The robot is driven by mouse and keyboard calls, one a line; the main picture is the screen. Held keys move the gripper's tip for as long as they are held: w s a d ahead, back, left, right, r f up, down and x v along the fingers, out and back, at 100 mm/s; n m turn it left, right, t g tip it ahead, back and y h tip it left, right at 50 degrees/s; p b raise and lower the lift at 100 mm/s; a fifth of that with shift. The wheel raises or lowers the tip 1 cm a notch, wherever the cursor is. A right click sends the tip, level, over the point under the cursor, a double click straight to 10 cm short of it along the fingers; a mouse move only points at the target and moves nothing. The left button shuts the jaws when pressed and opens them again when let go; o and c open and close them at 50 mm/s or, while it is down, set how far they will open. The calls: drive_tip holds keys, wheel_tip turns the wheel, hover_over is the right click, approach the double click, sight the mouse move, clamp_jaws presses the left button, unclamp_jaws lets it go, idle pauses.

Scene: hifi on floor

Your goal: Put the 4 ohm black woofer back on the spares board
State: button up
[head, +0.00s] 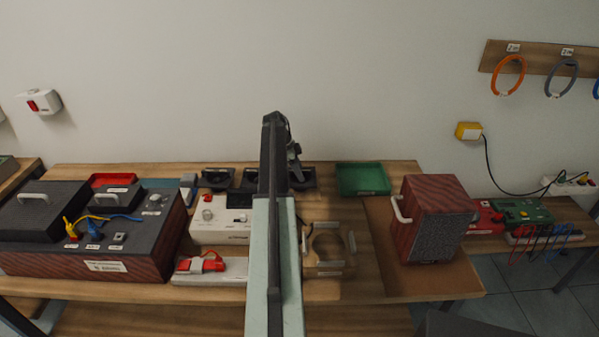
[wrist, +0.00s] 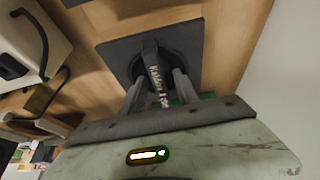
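A black square woofer with a raised bar handle (wrist: 152,62) lies below my gripper in the wrist view. White lettering runs along the handle, too blurred to read surely. My gripper (wrist: 160,78) has one finger on each side of the handle, with a dark gap showing beside it, and looks open. In the head view the gripper is at the back of the table, its fingers largely hidden by my arm. A black woofer (head: 307,181) shows there just right of the arm. Another black woofer (head: 218,179) stands in the same row to the left.
A white tester (head: 217,218) stands in front of the row. A green tray (head: 362,179) lies to the right. A wooden stand with a round opening (head: 306,262) is in front. A dark red speaker box (head: 434,220) stands right, a large cabinet (head: 100,266) left. The wall is close behind.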

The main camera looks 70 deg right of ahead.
drive_tip(key=p+v, duration=1.1)
drive_tip(key=v, duration=0.1)
drive_tip(key=shift+r, duration=0.15)
drive_tip(key=shift+s, duration=0.1)
